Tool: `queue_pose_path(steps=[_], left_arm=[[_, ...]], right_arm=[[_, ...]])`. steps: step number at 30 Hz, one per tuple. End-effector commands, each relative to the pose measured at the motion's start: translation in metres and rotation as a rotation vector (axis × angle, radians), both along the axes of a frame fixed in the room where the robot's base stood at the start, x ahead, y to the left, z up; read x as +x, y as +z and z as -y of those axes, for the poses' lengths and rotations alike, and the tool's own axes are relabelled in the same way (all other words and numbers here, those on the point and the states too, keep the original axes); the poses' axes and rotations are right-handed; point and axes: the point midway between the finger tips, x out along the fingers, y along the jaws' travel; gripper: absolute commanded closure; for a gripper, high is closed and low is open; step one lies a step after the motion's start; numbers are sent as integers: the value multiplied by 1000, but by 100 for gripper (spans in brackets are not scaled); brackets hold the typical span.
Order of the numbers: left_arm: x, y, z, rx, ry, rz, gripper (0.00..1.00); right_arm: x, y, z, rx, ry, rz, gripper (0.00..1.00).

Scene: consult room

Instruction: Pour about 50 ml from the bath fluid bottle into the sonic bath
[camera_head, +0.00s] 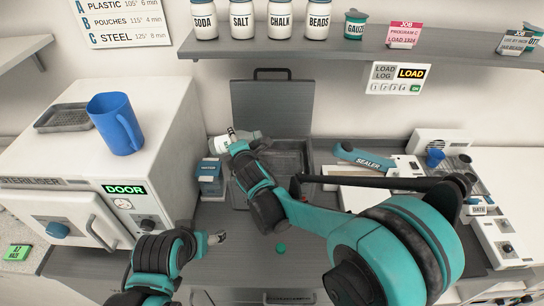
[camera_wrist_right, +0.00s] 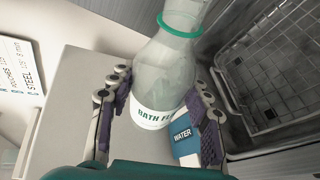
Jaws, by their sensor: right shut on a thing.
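The bath fluid bottle (camera_wrist_right: 165,75) is clear, with a white label and a green neck ring. My right gripper (camera_wrist_right: 160,112) is shut around its body. In the head view the bottle (camera_head: 218,145) is partly hidden by my right gripper (camera_head: 234,136), held at the back left of the sonic bath and looking tilted. The sonic bath (camera_head: 303,148) is a grey basin with its lid (camera_head: 272,106) raised; the wrist view shows a wire basket inside the bath (camera_wrist_right: 235,125). My left gripper (camera_head: 217,238) is low over the counter front, empty; its finger gap is unclear.
A green cap (camera_head: 281,248) lies on the counter. A blue water box (camera_head: 209,180) stands left of the bath. The steriliser (camera_head: 70,190) with a blue jug (camera_head: 116,123) on top is at left. The sealer (camera_head: 365,158) is at right. A shelf (camera_head: 330,45) with jars hangs above.

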Motion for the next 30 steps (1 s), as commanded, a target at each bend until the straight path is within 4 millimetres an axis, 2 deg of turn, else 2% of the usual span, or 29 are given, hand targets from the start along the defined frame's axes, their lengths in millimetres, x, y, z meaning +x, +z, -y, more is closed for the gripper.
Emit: queue_pose_path(steps=[10,14,17,21,25,28,30], left_arm=[[0,1,0,0,0,0,28],[0,4,0,0,0,0,28],[0,10,0,0,0,0,28],[0,30,0,0,0,0,28],[0,30,0,0,0,0,28],[0,29,0,0,0,0,28],[0,14,0,0,0,0,28]], right_arm=[[0,1,0,-9,0,0,86],[0,3,1,-68,-1,4,86],[0,8,4,-169,-4,8,86],[1,30,11,-314,-7,13,86],[1,32,21,-600,-9,20,86],[1,36,14,-783,-6,24,86],[0,21,13,-899,-7,24,86]])
